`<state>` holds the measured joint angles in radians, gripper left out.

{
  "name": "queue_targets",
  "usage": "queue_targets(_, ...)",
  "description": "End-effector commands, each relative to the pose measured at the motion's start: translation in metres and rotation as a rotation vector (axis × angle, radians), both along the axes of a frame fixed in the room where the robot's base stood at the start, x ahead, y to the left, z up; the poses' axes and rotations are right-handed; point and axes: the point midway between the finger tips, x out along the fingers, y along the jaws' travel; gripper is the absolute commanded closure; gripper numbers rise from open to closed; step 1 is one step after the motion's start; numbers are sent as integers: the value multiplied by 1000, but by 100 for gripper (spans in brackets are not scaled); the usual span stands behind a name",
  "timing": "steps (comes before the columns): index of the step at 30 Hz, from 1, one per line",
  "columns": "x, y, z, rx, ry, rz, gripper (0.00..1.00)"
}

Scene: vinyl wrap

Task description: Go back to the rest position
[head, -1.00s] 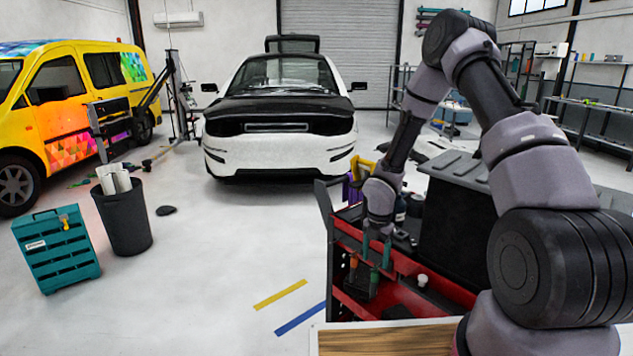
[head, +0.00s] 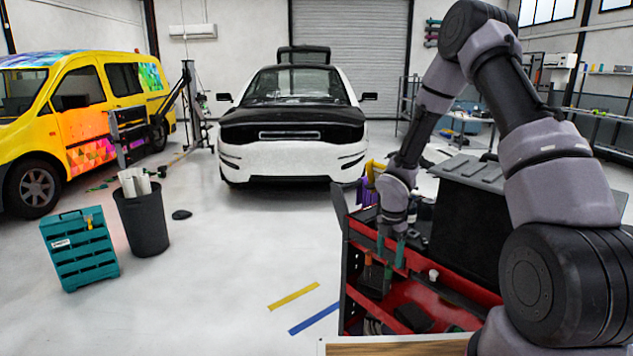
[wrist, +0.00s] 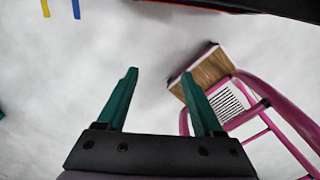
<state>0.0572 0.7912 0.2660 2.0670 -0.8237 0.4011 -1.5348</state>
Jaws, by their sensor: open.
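My gripper (head: 391,244) hangs at the end of my arm over the near left edge of the red and black tool cart (head: 425,296) in the head view. Its two teal fingers point down. In the wrist view my gripper (wrist: 160,95) has its fingers spread well apart with nothing between them. Grey floor shows behind them. My arm arches up on the right side of the head view.
A black case (head: 470,215) stands on the cart. A wooden-topped piece (wrist: 207,75) with pink tubing is beside the right finger in the wrist view. A bin (head: 143,220) and a teal crate (head: 82,255) stand left.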

Motion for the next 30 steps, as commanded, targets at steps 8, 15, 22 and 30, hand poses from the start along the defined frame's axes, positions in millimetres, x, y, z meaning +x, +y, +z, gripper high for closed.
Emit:
queue_targets(8, 6, -17, 66, -21, -72, -254, 32)
queue_targets(15, -6, -38, 165, 2, -185, -668, 32)
queue_targets(22, -47, -53, 268, 122, -292, -1188, 32)
queue_targets(30, -120, -55, 359, 387, -323, -1771, 32)
